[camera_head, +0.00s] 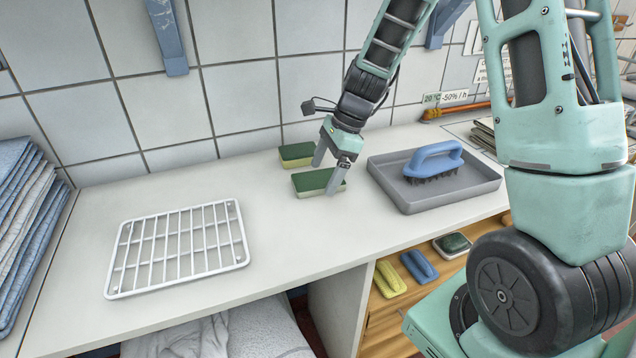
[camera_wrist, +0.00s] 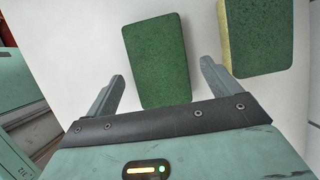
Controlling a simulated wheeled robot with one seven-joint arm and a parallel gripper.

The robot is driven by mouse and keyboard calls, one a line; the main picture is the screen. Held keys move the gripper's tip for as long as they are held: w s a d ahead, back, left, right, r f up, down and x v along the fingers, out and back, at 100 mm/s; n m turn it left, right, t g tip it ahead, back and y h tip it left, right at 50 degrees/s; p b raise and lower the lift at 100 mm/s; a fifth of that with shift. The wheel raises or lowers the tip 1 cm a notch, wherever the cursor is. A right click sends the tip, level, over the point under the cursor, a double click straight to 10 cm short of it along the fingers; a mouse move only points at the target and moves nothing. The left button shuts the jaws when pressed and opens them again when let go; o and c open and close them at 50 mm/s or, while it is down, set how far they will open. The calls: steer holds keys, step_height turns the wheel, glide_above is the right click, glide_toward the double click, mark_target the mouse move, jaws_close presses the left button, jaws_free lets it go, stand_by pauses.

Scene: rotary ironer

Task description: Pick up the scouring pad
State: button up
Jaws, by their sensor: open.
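The other pad (camera_wrist: 257,38) is to the right, outside the fingers. I cannot tell whether the fingers touch the nearer pad. My gripper's body hides that pad's lower end in the wrist view.
A grey tray (camera_head: 463,194) with a blue brush (camera_head: 433,160) stands right of the pads. A white wire rack (camera_head: 180,249) lies to the left, with clear counter between. Folded cloths (camera_head: 28,215) are stacked far left.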

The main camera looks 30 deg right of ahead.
mark_target(324, 177)
steer(key=shift+a+f, duration=0.2)
steer(key=shift+f, duration=0.25)
steer(key=c, duration=1.1)
steer(key=shift+o, duration=0.2)
step_height(324, 177, up, 10)
steer(key=p, duration=0.1)
steer(key=shift+o, duration=0.3)
